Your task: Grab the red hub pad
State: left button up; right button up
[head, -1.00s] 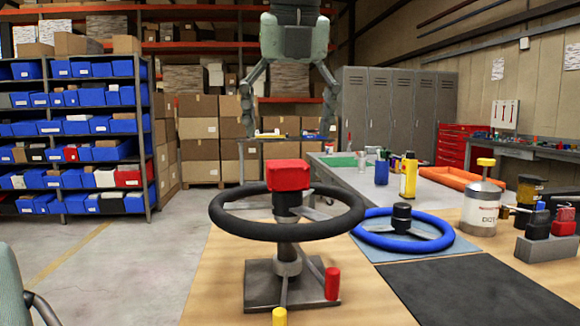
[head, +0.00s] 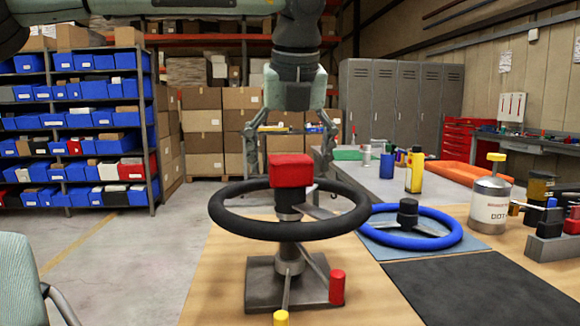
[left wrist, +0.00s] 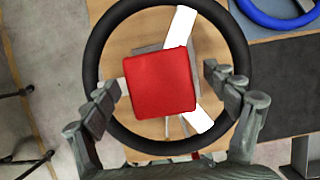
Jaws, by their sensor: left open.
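The red hub pad (head: 291,171) sits on top of the hub of a black steering wheel (head: 235,229), which is mounted on a grey stand (head: 262,284). My left gripper (head: 290,160) is open, pointing down above and around the pad's sides in the head view. In the left wrist view the pad (left wrist: 161,84) lies between the two spread fingers, with a gap on each side. The fingers there overlap the wheel's black rim (left wrist: 93,55). My right gripper is not in view.
A blue steering wheel (head: 447,240) lies on a blue mat at right. A dark mat (head: 480,290), a pale can (head: 489,205) and a yellow bottle (head: 414,172) stand or lie further right. Red (head: 336,286) and yellow (head: 281,318) knobs rise near the stand's base.

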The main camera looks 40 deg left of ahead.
pick_arm(q)
jog(key=c, duration=1.3)
jog(key=shift+o, duration=0.2)
jog(key=shift+r, duration=0.1)
